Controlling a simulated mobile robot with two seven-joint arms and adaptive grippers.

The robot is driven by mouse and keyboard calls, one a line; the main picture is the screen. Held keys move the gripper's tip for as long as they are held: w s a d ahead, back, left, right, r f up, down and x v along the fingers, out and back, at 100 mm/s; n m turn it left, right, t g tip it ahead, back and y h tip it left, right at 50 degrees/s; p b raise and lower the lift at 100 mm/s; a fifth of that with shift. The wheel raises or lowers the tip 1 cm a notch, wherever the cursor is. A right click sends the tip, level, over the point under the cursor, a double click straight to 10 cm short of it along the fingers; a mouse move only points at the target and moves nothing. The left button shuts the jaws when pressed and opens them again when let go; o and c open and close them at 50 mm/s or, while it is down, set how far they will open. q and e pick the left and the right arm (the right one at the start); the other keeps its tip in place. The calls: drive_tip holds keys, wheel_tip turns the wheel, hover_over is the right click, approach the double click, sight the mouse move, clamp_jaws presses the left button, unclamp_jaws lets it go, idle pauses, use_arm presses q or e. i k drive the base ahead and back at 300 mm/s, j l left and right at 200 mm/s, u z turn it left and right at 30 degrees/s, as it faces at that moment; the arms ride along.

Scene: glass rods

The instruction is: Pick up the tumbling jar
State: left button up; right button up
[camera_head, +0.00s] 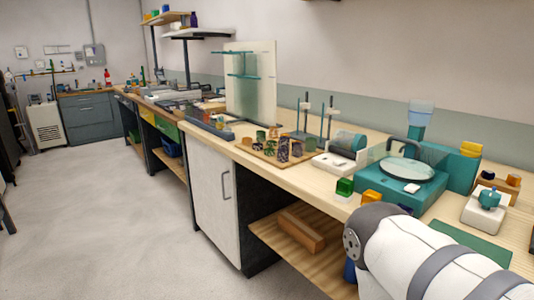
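The base stands between a wooden board of small dark and brown pieces and a teal machine. Only a white and grey section of my arm shows at the lower right, in front of the bench and apart from the jar. Neither of my grippers is in view.
The teal machine (428,198) with a round glass top is right of the jar. Green (345,187) and orange (371,197) blocks sit near the bench's front edge. Thin stands (327,117) rise behind the jar. A wooden shelf (285,236) is below. Floor at left is clear.

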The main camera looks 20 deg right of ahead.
sight(342, 138)
drive_tip(key=i+z, duration=0.1)
drive_tip(key=z, duration=0.25)
drive_tip(key=i+j+z, duration=0.1)
drive_tip(key=z, duration=0.25)
